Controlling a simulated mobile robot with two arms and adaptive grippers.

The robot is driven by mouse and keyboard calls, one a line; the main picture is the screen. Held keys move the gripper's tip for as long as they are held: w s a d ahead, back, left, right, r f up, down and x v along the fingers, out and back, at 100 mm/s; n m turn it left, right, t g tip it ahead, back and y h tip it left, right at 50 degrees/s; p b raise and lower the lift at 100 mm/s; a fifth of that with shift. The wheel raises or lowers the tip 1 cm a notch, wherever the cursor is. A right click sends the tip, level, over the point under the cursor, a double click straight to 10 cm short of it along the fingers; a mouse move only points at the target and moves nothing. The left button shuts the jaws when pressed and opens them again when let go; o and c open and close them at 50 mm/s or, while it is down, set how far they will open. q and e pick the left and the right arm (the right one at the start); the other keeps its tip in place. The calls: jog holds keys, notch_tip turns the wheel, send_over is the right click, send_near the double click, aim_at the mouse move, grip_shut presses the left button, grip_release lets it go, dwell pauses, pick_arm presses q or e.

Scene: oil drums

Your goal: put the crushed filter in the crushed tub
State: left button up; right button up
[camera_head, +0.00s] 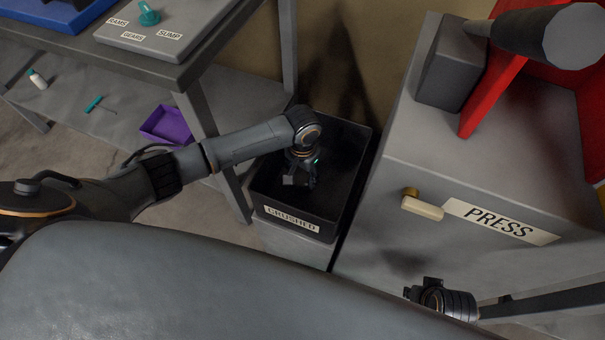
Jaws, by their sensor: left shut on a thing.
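The crushed tub (262,197) is a black open box with a CRUSHED label, standing between the bench and the press. My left gripper (299,180) points down over the tub's opening, within its outline. It is shut on a small dark thing, which I take for the crushed filter; the fingers and the dark inside of the tub hide its shape. I cannot tell how far it is above the tub floor. My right gripper (417,292) is low at the right, in front of the press, away from the tub; its finger opening is unclear.
The grey press (390,215) with a PRESS label, a pale handle (422,207) and a red frame (494,92) stands close right of the tub. A bench (190,72) is at left. Its lower shelf holds a purple tray (166,125), a small bottle (38,80) and a teal-handled tool (95,103).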

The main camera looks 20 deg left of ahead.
aim_at(303, 177)
pick_arm(q)
jog(key=shift+f, duration=0.1)
jog(key=o, duration=1.5)
jog(key=shift+r, duration=0.4)
jog(key=shift+r+p, duration=1.8)
jog(key=shift+r, duration=3.95)
pick_arm(e)
jog(key=s+f, duration=0.4)
jog(key=f, duration=0.7)
jog(key=shift+d+g, duration=0.2)
jog(key=shift+g, duration=0.2)
jog(key=shift+s, duration=0.1)
